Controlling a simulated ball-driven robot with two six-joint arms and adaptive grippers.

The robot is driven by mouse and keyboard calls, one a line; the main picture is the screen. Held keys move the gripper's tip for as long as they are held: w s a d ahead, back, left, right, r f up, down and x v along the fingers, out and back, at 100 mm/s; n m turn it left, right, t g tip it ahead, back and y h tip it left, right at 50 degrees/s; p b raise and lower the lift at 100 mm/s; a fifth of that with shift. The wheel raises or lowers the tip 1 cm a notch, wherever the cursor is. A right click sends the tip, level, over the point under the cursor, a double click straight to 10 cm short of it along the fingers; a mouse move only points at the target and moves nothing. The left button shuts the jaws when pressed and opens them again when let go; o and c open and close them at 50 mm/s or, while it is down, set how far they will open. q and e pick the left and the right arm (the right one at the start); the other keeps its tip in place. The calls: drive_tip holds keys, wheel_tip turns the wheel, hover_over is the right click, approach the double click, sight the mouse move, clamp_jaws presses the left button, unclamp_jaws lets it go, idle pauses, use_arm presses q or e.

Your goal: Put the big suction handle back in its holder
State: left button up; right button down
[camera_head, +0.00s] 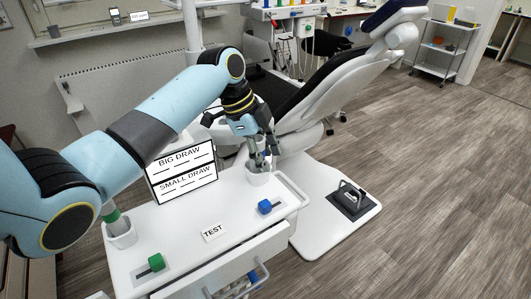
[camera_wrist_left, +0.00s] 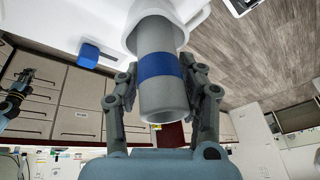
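My left gripper (camera_head: 262,146) points down over the white holder (camera_head: 258,177) at the back right of the white counter. In the left wrist view a grey suction handle with a blue band (camera_wrist_left: 158,68) is between the fingers of this gripper (camera_wrist_left: 160,72). The fingers appear shut on it at the band. The handle's far end is inside or at the mouth of the white holder (camera_wrist_left: 181,36); how deep it sits is hidden. A green-banded handle (camera_head: 111,214) stands in another white holder (camera_head: 122,237) at the front left. My right gripper (camera_wrist_left: 18,90) seems to show at the left wrist view's left edge.
A sign reading BIG DRAW and SMALL DRAW (camera_head: 181,172) stands behind the counter top. A blue knob (camera_head: 264,207), a green knob (camera_head: 156,262) and a TEST label (camera_head: 213,233) are on the counter. An open drawer (camera_head: 235,262) is below. A dental chair (camera_head: 335,85) stands behind.

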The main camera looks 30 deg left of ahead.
use_arm(q)
drive_tip(key=shift+o, duration=0.5)
drive_tip(key=shift+r, duration=0.1)
drive_tip(key=shift+a+r, duration=0.1)
drive_tip(key=shift+r, duration=0.15)
drive_tip(key=b+v, duration=0.1)
drive_tip(key=v, duration=1)
drive_tip(key=shift+r+b, duration=0.25)
drive_tip(key=shift+b, duration=0.05)
drive_tip(key=shift+s+a, duration=0.1)
